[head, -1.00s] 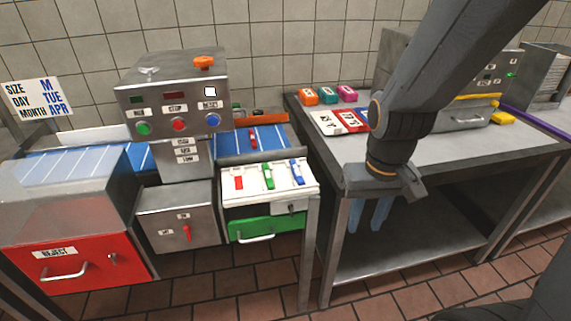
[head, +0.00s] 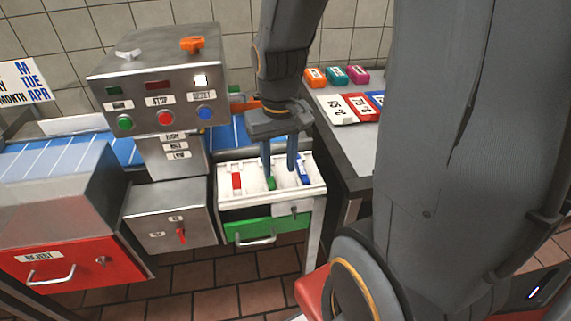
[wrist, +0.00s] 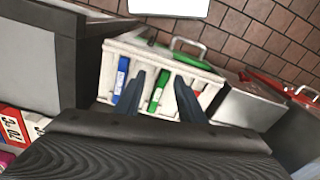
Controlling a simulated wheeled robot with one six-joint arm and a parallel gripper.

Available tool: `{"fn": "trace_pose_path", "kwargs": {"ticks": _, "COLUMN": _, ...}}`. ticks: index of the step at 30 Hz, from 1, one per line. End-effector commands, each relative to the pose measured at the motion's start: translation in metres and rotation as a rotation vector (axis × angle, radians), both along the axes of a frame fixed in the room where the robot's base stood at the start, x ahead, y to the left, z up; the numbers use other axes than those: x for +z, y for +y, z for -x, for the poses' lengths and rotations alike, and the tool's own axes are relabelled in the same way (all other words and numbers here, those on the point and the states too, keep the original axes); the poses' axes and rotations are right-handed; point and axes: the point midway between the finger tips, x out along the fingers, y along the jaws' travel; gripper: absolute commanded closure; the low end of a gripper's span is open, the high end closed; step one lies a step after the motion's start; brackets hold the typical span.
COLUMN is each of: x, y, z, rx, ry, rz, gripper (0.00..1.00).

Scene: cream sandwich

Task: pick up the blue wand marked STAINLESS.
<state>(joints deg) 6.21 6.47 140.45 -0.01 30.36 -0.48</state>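The blue wand (head: 304,173) lies in the right slot of a white tray (head: 225,207), with a pale label I cannot read. It also shows in the wrist view (wrist: 121,80), left of my fingers. A green wand (head: 271,184) lies in the middle slot and a red wand (head: 236,181) in the left. My gripper (head: 278,170) points down over the tray, open and apparently empty. In the wrist view its fingers (wrist: 160,79) appear on either side of the green wand (wrist: 158,92), with the left finger between green and blue. I cannot tell its height above the wands.
A steel control box (head: 160,85) with buttons stands left of the tray. A green drawer (head: 262,231) is below the tray. A steel table (head: 345,150) at the right holds cards and small coloured blocks. A red reject bin (head: 75,272) is at the lower left.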

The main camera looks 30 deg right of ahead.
Motion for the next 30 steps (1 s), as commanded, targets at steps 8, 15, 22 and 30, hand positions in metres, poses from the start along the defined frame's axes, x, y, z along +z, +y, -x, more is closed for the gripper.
{"fn": "trace_pose_path", "kwargs": {"ticks": 8, "x": 0.008, "y": -0.077, "z": -0.040, "rx": -0.163, "ry": 0.041, "rz": -0.008, "gripper": 0.64}}
{"fn": "trace_pose_path", "kwargs": {"ticks": 15, "x": -0.008, "y": -0.087, "z": -0.043, "rx": -0.181, "ry": 0.051, "rz": -0.011, "gripper": 0.64}}
{"fn": "trace_pose_path", "kwargs": {"ticks": 22, "x": -0.025, "y": -0.087, "z": -0.044, "rx": -0.180, "ry": 0.049, "rz": -0.009, "gripper": 0.64}}
{"fn": "trace_pose_path", "kwargs": {"ticks": 30, "x": -0.057, "y": -0.089, "z": -0.045, "rx": -0.180, "ry": 0.050, "rz": -0.010, "gripper": 0.64}}
